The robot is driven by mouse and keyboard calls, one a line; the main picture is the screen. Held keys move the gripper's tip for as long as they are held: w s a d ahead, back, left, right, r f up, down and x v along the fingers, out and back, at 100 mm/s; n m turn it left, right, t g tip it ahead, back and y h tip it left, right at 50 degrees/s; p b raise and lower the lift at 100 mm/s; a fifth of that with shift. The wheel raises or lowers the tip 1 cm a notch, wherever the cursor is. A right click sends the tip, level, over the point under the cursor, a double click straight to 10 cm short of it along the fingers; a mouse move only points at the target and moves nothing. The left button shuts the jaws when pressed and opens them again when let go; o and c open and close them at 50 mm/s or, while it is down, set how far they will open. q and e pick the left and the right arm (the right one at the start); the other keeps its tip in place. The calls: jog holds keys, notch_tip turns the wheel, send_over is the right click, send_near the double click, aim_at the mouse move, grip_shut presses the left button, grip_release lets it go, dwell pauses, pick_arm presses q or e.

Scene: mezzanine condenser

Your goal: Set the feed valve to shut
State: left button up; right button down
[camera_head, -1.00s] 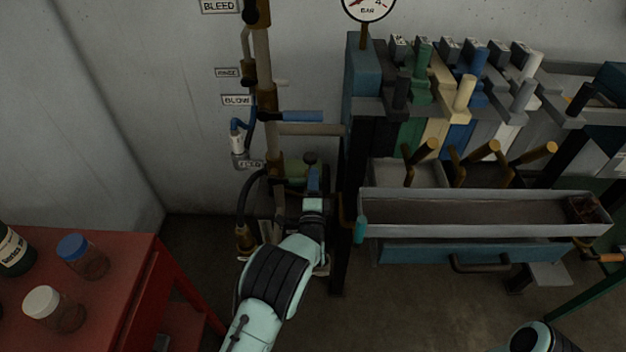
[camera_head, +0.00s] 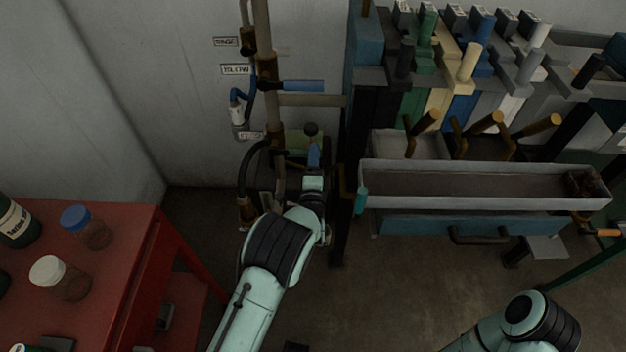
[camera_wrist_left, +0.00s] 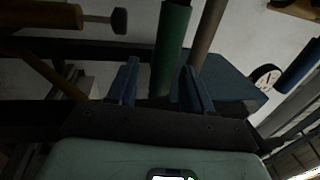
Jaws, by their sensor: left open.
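The feed label (camera_head: 250,135) is on the wall at the lower part of the pipe, partly covered. Near it a dull green part (camera_head: 301,142) shows behind my left gripper (camera_head: 313,157). In the left wrist view a green cylindrical handle (camera_wrist_left: 172,45) stands between the two blue fingers of my left gripper (camera_wrist_left: 160,88). The fingers are open, with a gap visible on the left of the handle; the right finger is close to it, and I cannot tell if they touch. The valve body is mostly hidden. My right arm shows at the lower right, its gripper out of view.
Above are the blow label (camera_head: 236,69) and a blue lever (camera_head: 303,86). A grey trough (camera_head: 480,180) and a lever rack stand right of the gripper. A red table (camera_head: 110,245) with jars is at the left.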

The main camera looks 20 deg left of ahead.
pick_arm(q)
jog(key=v, duration=1.1)
jog(key=shift+s, duration=0.35)
jog(key=shift+d+f, duration=0.1)
jog(key=shift+f, duration=0.05)
jog(key=s+a+f+n+g+h+p, duration=0.1)
jog(key=s+a+f+n+g+p, duration=0.35)
jog(key=f, duration=0.45)
jog(key=s+a+f+n+g+h+p, duration=0.15)
jog(key=s+f+n+g, duration=0.25)
jog(key=s+f+g, duration=0.4)
jog(key=s+d+n+g+h+p, duration=0.2)
jog(key=s+n, duration=0.1)
jog(key=s, duration=0.4)
jog(key=s+d+n+g+h+p, duration=0.1)
jog(key=s+d+n+g+p, duration=0.1)
jog(key=s, duration=0.5)
jog(key=s+d+f+n+g+h+p, duration=0.1)
jog(key=s+d+n+g+h+p, duration=0.1)
jog(key=s+n, duration=0.4)
jog(key=shift+s+d+g+h, duration=0.35)
jog(key=shift+s+d+g, duration=0.2)
jog(key=shift+s+g, duration=0.45)
jog(key=shift+f, duration=0.15)
